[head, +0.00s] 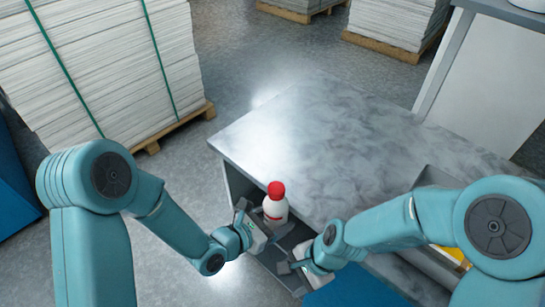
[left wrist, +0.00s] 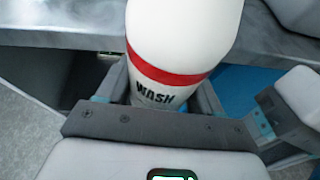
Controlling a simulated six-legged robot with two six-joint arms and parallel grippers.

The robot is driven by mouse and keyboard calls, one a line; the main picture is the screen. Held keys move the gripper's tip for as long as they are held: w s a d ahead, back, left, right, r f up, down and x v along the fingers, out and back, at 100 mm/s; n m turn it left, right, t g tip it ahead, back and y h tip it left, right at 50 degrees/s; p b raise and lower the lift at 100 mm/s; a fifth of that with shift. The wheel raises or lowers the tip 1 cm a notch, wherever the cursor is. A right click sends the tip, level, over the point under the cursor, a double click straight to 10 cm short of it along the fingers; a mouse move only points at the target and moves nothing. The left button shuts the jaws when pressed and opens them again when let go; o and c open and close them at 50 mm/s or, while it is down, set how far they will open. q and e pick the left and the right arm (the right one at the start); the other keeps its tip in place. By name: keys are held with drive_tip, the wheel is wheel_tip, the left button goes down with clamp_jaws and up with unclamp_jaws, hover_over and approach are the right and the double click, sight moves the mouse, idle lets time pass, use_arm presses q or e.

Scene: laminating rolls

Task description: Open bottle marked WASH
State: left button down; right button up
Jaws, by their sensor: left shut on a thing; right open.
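In the left wrist view the bottle (left wrist: 185,30) fills the top middle, with a red band and the word WASH. My left gripper (head: 262,222) is shut on the bottle's body. The cap is out of the left wrist view. My right gripper (head: 298,262) is open and empty, below and to the right of the bottle, apart from the cap.
The grey table (head: 310,140) has a clear top behind the bottle. A grey bin (head: 430,180) with something yellow sits at the right, partly behind my right arm. Stacks of white sheets (head: 100,60) on pallets stand on the floor at the back.

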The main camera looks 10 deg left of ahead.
drive_tip(key=s+a+r+m+g+y, duration=0.1)
drive_tip(key=s+a+r+m, duration=0.1)
drive_tip(key=a+r, duration=0.45)
drive_tip(key=s+a+r+m+g+y, duration=0.1)
drive_tip(key=s+a+r+m, duration=0.25)
drive_tip(key=r, duration=0.55)
wheel_tip(320, 180, up, 11)
drive_tip(key=m+t+h, duration=0.3)
drive_tip(key=m+h, duration=0.3)
drive_tip(key=m, duration=0.3)
hover_over(274, 186)
drive_tip(key=shift+s+a+r, duration=0.1)
drive_tip(key=shift+a+r, duration=0.05)
drive_tip(key=shift+a, duration=0.05)
drive_tip(key=shift+w+d+h, duration=0.15)
drive_tip(key=shift+w+h, duration=0.1)
drive_tip(key=shift+h, duration=0.05)
wheel_tip(274, 186, down, 7)
drive_tip(key=shift+s+f, duration=0.15)
drive_tip(key=shift+f, duration=0.15)
